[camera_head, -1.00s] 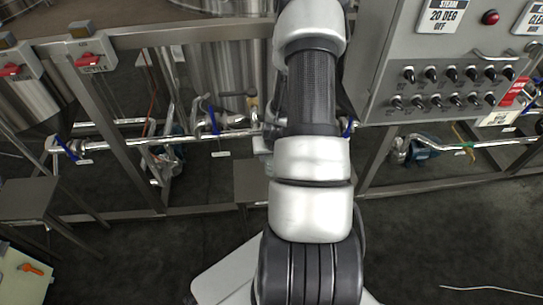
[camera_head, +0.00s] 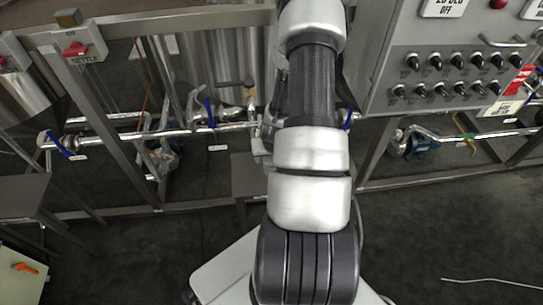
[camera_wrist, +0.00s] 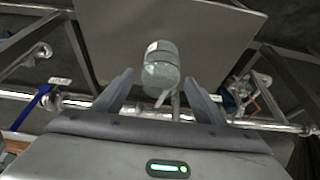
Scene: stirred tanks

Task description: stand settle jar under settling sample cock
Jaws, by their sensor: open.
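In the wrist view a clear glass jar (camera_wrist: 161,70) with a pale label shows between and just beyond the fingertips of my gripper (camera_wrist: 158,82). My gripper is open, a finger on each side of the jar; I cannot tell whether either touches it. Behind the jar is a flat grey plate (camera_wrist: 110,40), apparently the top of a small stand. In the head view a small grey stand (camera_head: 247,172) is partly hidden by my arm, which also hides the gripper and jar. A brass-coloured cock (camera_head: 250,93) sits above the pipe beside my arm.
A steel pipe (camera_head: 110,138) with blue-handled valves runs across behind the frame rails. A control cabinet (camera_head: 385,70) with black knobs stands at the right. A grey side table (camera_head: 22,195) is at the left. Dark floor is open at the lower right, apart from a thin white line.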

